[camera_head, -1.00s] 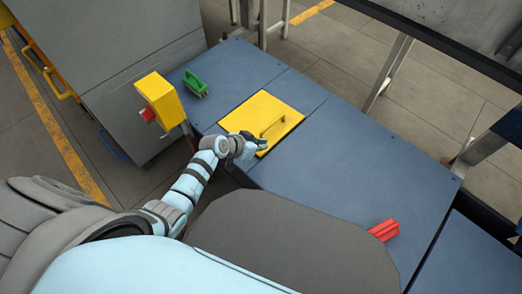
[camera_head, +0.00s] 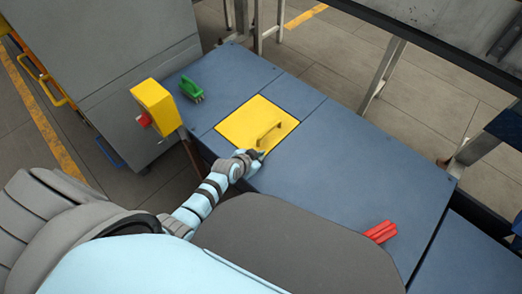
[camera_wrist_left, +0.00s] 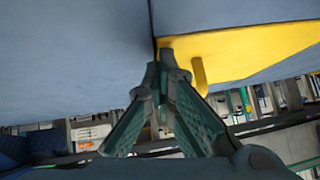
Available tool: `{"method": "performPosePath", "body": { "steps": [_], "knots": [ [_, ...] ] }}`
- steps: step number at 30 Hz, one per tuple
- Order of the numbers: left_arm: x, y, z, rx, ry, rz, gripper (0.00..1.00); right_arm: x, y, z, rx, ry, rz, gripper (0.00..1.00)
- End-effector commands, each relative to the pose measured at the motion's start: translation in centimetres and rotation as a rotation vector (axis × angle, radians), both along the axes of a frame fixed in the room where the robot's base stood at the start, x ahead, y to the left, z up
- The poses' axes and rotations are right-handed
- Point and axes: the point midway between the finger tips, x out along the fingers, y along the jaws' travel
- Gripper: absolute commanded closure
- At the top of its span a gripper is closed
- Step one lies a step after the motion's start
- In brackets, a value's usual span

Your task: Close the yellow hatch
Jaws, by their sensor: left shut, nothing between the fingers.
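The yellow hatch (camera_head: 240,125) lies in the blue top in the head view and looks level with it. My right gripper is not in view.
The blue worktop (camera_head: 340,150) is wide and mostly clear. A green connector (camera_head: 191,86) lies at its far left, and a red ribbed piece (camera_head: 380,232) near its front. A yellow box with a red button (camera_head: 153,105) stands left of the arm.

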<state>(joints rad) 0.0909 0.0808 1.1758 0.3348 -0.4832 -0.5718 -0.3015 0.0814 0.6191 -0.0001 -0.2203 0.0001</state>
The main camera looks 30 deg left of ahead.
Motion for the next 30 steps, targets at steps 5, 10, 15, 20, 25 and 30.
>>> {"method": "performPosePath", "body": {
  "steps": [5, 10, 15, 20, 25, 30],
  "knots": [
    [-0.2, 0.0, 0.2, 0.002, 0.008, -0.002, 1.0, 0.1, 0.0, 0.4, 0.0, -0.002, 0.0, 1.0],
    [-0.2, 0.0, 2.6, 0.001, 0.004, -0.001, 1.0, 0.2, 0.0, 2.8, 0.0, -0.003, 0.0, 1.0],
    [-1.7, 0.6, 6.4, 0.003, 0.002, 0.003, 1.0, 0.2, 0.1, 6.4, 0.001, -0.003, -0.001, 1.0],
    [-4.9, 1.6, 9.6, 0.004, 0.001, 0.002, 1.0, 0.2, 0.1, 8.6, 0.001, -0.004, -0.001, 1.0],
    [-6.7, 2.1, 11.1, 0.002, 0.001, 0.002, 1.0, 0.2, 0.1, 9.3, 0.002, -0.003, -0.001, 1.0],
    [-6.9, 2.2, 11.2, 0.001, -0.001, 0.003, 1.0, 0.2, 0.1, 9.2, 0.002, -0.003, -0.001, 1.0]
  ]
}}
